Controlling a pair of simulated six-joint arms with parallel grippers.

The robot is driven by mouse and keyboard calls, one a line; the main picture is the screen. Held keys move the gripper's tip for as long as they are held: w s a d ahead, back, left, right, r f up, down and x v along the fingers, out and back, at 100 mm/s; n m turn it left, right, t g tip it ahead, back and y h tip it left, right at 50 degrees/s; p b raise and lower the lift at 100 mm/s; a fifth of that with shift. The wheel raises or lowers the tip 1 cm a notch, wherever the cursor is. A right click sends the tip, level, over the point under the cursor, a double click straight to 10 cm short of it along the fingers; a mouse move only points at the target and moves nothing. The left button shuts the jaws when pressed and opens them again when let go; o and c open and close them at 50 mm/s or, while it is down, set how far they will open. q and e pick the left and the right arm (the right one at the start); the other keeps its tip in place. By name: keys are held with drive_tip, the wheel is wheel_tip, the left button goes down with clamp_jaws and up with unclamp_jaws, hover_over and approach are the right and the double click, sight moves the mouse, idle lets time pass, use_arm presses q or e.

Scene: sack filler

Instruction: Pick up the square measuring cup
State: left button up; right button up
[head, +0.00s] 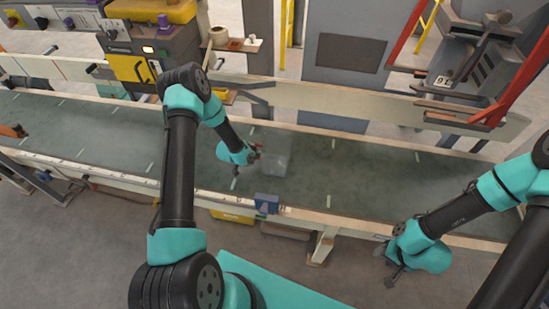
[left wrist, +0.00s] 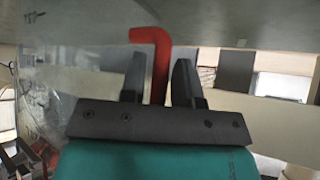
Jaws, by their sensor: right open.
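The square measuring cup (head: 274,163) looks clear and boxy, and it is at the belt in the middle of the head view. My left gripper (head: 256,153) is right beside it, on its left side. In the left wrist view a red bent handle (left wrist: 159,65) stands between the two dark fingers of my left gripper (left wrist: 158,80). I cannot tell whether the fingers press on it. A clear, blurred body (left wrist: 60,115) shows at the left of that view. My right gripper (head: 388,270) is open and empty, low over the floor at the right.
The long greenish belt (head: 370,178) runs across the view between pale side rails (head: 430,237). A small blue box (head: 266,203) is on the near rail. Behind stand a yellow and grey machine (head: 140,66) and a red-framed station (head: 480,70). The belt right of the cup is clear.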

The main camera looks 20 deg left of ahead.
use_arm(q)
drive_tip(key=shift+c, duration=0.3)
clamp_jaws()
drive_tip(key=shift+r, duration=0.15)
wheel_tip(320, 180, up, 10)
drive_tip(key=shift+f, duration=0.1)
idle(0.6)
idle(0.4)
